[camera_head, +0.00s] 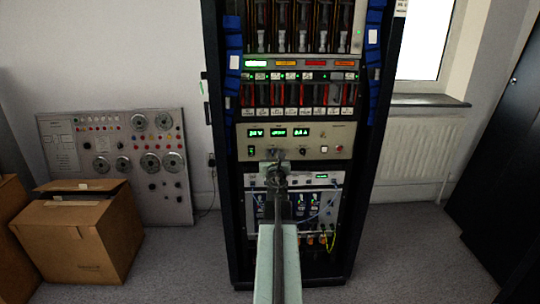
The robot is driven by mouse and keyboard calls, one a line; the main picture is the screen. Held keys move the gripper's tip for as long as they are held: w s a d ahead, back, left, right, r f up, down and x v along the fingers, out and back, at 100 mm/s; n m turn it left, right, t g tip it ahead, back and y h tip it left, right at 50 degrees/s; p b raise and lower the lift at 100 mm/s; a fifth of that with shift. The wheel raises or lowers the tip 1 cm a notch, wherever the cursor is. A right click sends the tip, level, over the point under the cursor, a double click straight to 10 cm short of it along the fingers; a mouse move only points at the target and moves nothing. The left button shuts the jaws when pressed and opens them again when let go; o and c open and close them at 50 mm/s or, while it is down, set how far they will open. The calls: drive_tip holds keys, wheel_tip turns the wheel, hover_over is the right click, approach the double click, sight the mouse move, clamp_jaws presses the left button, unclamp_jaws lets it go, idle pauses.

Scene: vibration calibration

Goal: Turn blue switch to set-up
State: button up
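My gripper (274,170) is in front of the rack, at the lower edge of a beige panel with green displays (318,140). It is small and dark here, and its fingers cannot be made out, so I cannot tell whether it is open or shut. My arm hides the middle of the units behind it. I cannot make out a blue switch or a set-up label for certain. Small dark knobs (302,152) show on the beige panel just above my gripper. A lower unit (325,198) holds some dark blue parts, partly hidden by my arm.
The black rack (220,200) stands upright against the wall. Blue bundles (233,60) line its upper sides. An open cardboard box (85,240) and a grey dial panel (115,140) are at left. A radiator (415,155) is at right. Carpet (410,260) is clear at right.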

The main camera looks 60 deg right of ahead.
clamp_jaws()
drive_tip(key=shift+m, duration=0.4)
drive_tip(key=m, duration=1.7)
drive_tip(key=shift+s+f, duration=0.1)
drive_tip(key=shift+f, duration=0.05)
drive_tip(key=shift+d, duration=0.1)
idle(0.3)
unclamp_jaws()
